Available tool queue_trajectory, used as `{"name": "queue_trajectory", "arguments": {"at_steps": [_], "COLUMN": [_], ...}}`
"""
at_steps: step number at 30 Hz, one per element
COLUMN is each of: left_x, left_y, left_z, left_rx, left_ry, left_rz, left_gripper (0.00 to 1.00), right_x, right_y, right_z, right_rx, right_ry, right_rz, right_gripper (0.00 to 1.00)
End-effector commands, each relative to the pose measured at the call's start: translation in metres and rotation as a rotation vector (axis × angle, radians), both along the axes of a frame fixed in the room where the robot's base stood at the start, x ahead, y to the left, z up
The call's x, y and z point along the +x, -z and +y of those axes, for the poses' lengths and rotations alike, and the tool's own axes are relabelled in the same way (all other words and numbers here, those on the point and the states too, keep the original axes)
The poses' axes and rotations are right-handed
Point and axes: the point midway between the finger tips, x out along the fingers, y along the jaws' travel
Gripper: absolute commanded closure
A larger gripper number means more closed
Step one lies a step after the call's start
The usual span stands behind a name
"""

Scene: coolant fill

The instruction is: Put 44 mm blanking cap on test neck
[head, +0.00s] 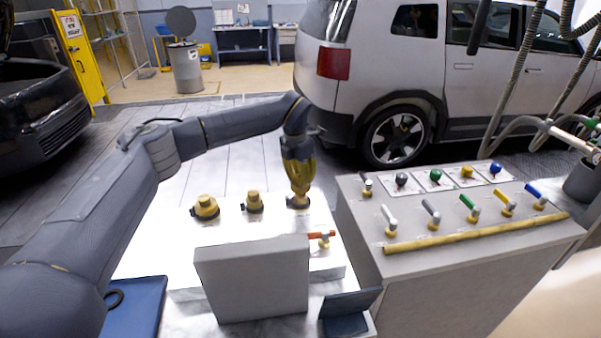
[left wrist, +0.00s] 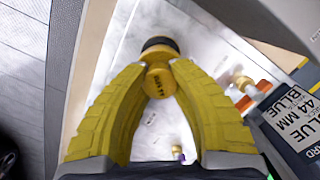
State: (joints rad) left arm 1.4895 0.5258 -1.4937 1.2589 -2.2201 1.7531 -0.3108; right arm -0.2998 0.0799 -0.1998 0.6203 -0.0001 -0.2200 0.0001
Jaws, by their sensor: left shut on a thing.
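My left gripper (head: 298,190) reaches down onto the white bench at the far right end of a row of yellow fittings. In the left wrist view its yellow fingers (left wrist: 160,85) are shut on a yellow cap (left wrist: 159,80) with small dark lettering that I cannot read surely. A dark ring with a yellow face (left wrist: 160,46) shows just beyond the fingertips; in the head view a dark base (head: 298,204) sits under them. I cannot tell whether the cap is seated or apart from it. The test neck is not clearly identifiable. My right gripper is not in view.
Two other yellow fittings (head: 205,207) (head: 253,202) stand left of the gripper. A grey box (head: 253,280) and an orange-handled valve (head: 320,238) are nearer. A label (left wrist: 297,120) reads 44 MM BLUE. A grey console (head: 460,240) with several coloured handles stands right.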

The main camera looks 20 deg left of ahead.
Motion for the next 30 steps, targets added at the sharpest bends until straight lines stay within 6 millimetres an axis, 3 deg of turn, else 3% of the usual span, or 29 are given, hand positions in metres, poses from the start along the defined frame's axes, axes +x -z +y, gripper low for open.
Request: {"name": "queue_trajectory", "arguments": {"at_steps": [10,30], "left_x": [0.0,0.0], "left_y": [0.014,0.015], "left_z": [0.0,0.0], "left_rx": [0.0,0.0], "left_ry": [0.0,0.0], "left_rz": [0.0,0.001], "left_gripper": [1.0,1.0], "right_x": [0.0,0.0], "right_y": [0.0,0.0], "right_z": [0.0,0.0], "right_rx": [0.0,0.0], "right_ry": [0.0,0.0], "right_rz": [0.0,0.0], "right_gripper": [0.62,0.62]}}
